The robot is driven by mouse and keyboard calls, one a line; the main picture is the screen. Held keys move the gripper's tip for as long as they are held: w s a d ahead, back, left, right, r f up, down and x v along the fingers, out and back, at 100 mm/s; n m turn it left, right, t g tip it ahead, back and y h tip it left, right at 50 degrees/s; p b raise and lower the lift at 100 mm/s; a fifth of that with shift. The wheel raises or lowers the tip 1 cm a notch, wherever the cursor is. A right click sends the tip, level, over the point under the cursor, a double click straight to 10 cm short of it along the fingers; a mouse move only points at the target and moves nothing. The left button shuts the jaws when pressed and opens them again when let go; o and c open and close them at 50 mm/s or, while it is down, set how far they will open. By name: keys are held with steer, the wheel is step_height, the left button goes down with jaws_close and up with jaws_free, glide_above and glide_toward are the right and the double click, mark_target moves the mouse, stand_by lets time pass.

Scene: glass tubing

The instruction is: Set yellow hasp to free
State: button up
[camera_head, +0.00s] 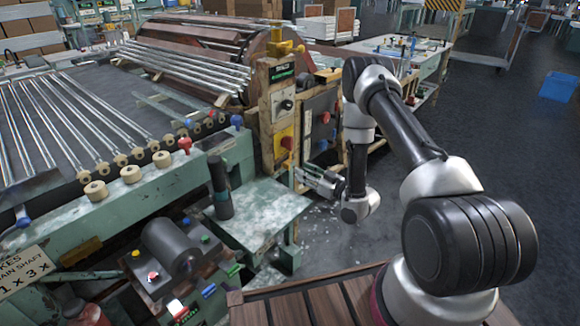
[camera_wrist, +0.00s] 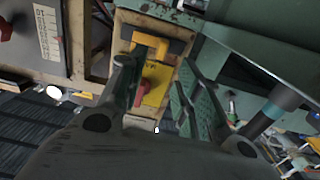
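The yellow hasp (camera_wrist: 160,43) shows in the wrist view as a bent yellow bar on a tan post, beside a yellow plate (camera_wrist: 156,90) with a red knob (camera_wrist: 140,93). In the head view the yellow plate (camera_head: 282,133) is on the post's front, and the hasp is too small to make out clearly. My gripper (camera_head: 300,174) is low in front of the post. In the wrist view my gripper (camera_wrist: 155,75) is open, with its fingers apart on either side of the plate and pointing toward the hasp. I cannot tell whether a finger touches the hasp.
A teal table (camera_head: 262,210) with a dark upright cylinder (camera_head: 219,188) stands left of my gripper. A dark panel (camera_head: 320,118) with a red knob is right of the post. Glass tubes (camera_head: 190,65) lie on the machine behind. The floor at right is largely clear.

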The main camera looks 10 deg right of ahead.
steer(key=x, duration=0.7)
steer(key=shift+w, duration=0.15)
steer(key=shift+a, duration=0.15)
jaws_close()
